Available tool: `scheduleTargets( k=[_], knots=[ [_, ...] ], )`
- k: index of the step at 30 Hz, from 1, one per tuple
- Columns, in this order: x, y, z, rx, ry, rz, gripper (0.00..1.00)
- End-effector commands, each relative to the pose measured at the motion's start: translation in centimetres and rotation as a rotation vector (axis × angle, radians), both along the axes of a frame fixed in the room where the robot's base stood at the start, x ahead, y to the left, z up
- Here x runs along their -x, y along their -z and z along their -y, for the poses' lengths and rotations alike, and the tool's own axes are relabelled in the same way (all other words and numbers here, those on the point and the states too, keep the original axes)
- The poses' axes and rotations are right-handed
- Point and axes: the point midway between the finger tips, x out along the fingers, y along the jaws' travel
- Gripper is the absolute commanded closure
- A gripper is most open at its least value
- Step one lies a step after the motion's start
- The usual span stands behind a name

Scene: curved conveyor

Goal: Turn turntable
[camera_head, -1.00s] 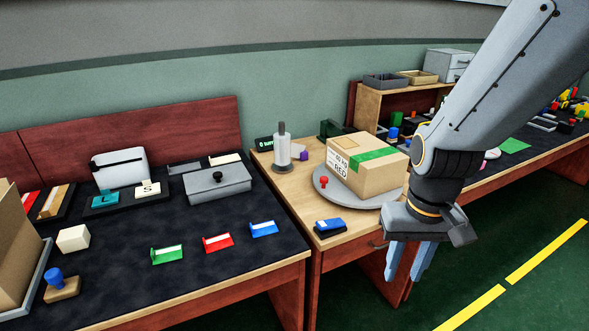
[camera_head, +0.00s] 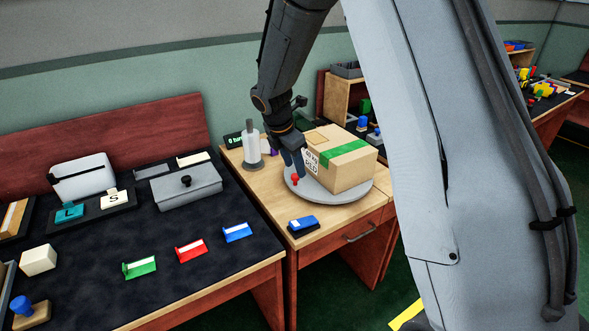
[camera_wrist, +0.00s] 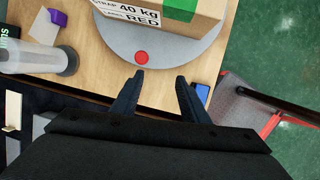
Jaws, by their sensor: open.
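The turntable (camera_head: 330,192) is a round grey disc on the wooden table, with a red knob (camera_head: 295,180) near its rim. A cardboard box (camera_head: 347,164) with green tape and a printed label sits on the disc. My gripper (camera_head: 292,165) is over the disc's left edge, beside the box and close to the red knob. In the wrist view the open, empty fingers (camera_wrist: 160,85) point towards the red knob (camera_wrist: 142,57), which lies just beyond the left fingertip. The wrist view also shows the disc's near rim (camera_wrist: 165,70). I cannot tell the fingers' exact height over the knob.
A grey dispenser with a white upright cylinder (camera_head: 252,150) stands left of the disc. A blue stapler-like object (camera_head: 302,226) lies in front of it. The dark desk at left holds a grey lidded box (camera_head: 187,188) and coloured card holders (camera_head: 191,250). My arm hides much of the right side.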

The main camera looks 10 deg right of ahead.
Motion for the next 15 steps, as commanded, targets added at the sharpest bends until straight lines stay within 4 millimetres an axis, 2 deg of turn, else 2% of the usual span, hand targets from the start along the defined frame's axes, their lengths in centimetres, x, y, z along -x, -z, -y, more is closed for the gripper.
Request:
scheduleTargets(
  k=[1, 3, 6, 11, 15],
  knots=[
    [-1.3, 0.2, -0.3, 0.031, -0.086, -0.011, 0.59],
    [-2.7, 0.3, -0.5, 0.066, -0.181, -0.022, 0.59],
    [-3.8, 0.5, -0.7, 0.095, -0.26, -0.034, 0.59],
    [-4.4, 1.7, -0.3, 0.106, -0.288, -0.041, 0.59],
    [-4.9, 3.6, 0.4, 0.106, -0.285, -0.04, 0.59]
  ],
)
